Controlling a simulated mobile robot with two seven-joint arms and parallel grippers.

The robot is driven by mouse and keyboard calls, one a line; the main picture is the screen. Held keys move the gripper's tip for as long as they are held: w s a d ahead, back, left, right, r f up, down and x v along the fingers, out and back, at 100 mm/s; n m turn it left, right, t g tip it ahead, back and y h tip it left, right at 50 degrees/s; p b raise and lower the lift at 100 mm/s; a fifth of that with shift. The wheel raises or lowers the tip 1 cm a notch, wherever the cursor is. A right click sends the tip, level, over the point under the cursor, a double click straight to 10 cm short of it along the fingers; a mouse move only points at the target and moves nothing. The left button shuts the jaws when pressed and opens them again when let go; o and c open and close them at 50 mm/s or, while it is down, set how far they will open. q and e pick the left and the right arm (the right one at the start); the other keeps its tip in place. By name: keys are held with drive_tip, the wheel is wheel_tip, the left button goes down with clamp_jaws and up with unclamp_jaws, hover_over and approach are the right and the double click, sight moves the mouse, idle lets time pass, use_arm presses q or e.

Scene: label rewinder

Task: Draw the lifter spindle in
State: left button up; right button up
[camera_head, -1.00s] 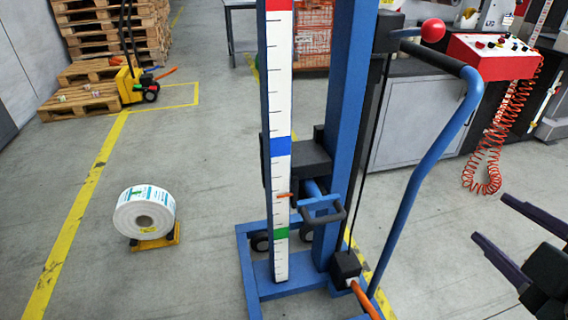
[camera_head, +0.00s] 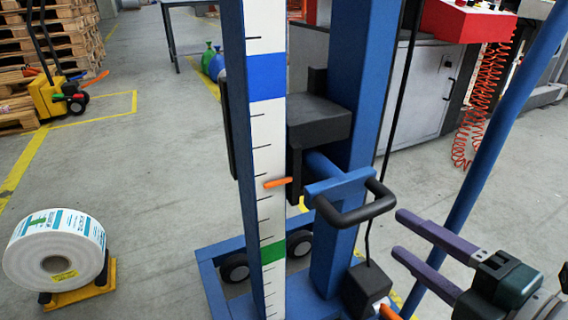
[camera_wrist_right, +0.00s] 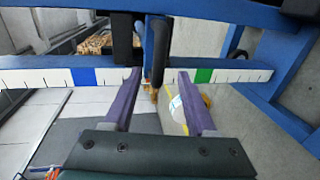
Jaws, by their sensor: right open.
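The blue lifter has a black carriage (camera_head: 318,122) on its mast. The blue spindle part (camera_head: 338,188) shows below the carriage, with a black U-shaped handle (camera_head: 380,203) toward me. How far the spindle stands out on the far side is hidden by the lifter. My right gripper (camera_head: 399,233) is open and empty, to the right of the handle and slightly below it in the head view. In the right wrist view the black handle (camera_wrist_right: 157,52) appears between the open purple fingers, beyond their tips, with no clear contact. My left gripper is out of view.
A white label roll (camera_head: 56,258) rests on a small yellow stand at the left. The lifter's white scale (camera_head: 268,140) carries an orange pointer (camera_head: 277,183). A slanting blue bar (camera_head: 487,150) rises near my right gripper. A red control box (camera_head: 462,22) stands behind.

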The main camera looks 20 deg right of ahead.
sight(373, 214)
drive_tip(key=b+x, duration=0.1)
drive_tip(key=x, duration=0.7)
drive_tip(key=shift+w+d, duration=0.1)
drive_tip(key=shift+w, duration=0.1)
clamp_jaws()
idle(1.1)
